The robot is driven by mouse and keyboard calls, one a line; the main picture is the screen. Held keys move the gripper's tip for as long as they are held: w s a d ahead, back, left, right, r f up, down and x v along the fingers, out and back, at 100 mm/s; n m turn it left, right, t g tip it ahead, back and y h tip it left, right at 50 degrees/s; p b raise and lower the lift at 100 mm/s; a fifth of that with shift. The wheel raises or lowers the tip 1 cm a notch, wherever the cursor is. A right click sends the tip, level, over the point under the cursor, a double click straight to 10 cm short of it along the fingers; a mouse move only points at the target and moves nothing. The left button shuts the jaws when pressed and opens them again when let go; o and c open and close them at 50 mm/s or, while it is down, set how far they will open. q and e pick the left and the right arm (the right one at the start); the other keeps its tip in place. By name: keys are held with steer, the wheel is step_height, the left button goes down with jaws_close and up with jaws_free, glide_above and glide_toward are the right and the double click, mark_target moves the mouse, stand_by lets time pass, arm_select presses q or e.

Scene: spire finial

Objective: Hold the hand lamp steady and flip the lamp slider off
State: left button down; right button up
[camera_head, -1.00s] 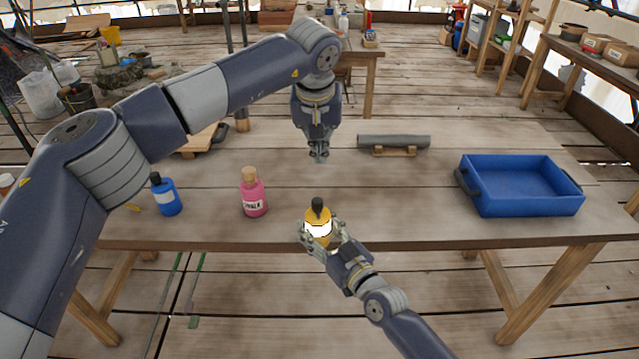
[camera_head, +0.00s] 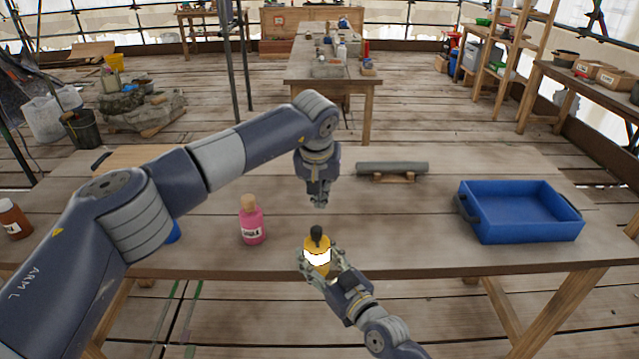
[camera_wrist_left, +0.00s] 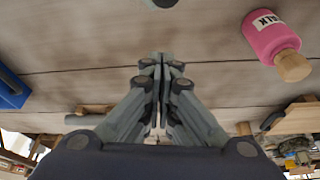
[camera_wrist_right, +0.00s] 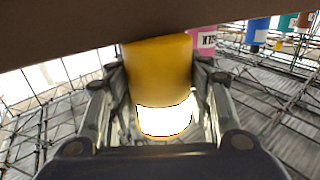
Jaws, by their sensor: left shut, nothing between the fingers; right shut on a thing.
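The hand lamp (camera_head: 317,243) is yellow with a glowing white band and a dark knob on top. It is near the table's front edge, upright. My right gripper (camera_head: 320,262) is shut around it from the front. In the right wrist view the lamp's yellow body (camera_wrist_right: 160,70) is between the fingers, its white band lit. The slider cannot be made out. My left gripper (camera_head: 320,203) is shut and empty above the table, behind and above the lamp. In the left wrist view its fingertips (camera_wrist_left: 162,62) are together, and the dark knob (camera_wrist_left: 162,2) shows at the top edge.
A pink chalk bottle (camera_head: 252,222) stands left of the lamp. A blue bottle (camera_head: 173,232) is mostly hidden behind my left arm, with a brown bottle (camera_head: 14,220) farther left. A grey cylinder (camera_head: 392,167) lies on a wooden rest behind. A blue tray (camera_head: 520,238) is at the right.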

mark_target(320, 227)
steer(key=shift+f, duration=0.1)
arm_select(q)
steer(key=s+f, duration=0.2)
steer(key=s, duration=0.1)
steer(key=shift+a+f, duration=0.25)
steer(key=shift+f, duration=0.15)
steer(key=shift+s, duration=0.1)
steer(key=shift+s+d, duration=0.15)
steer(key=shift+s, duration=1.1)
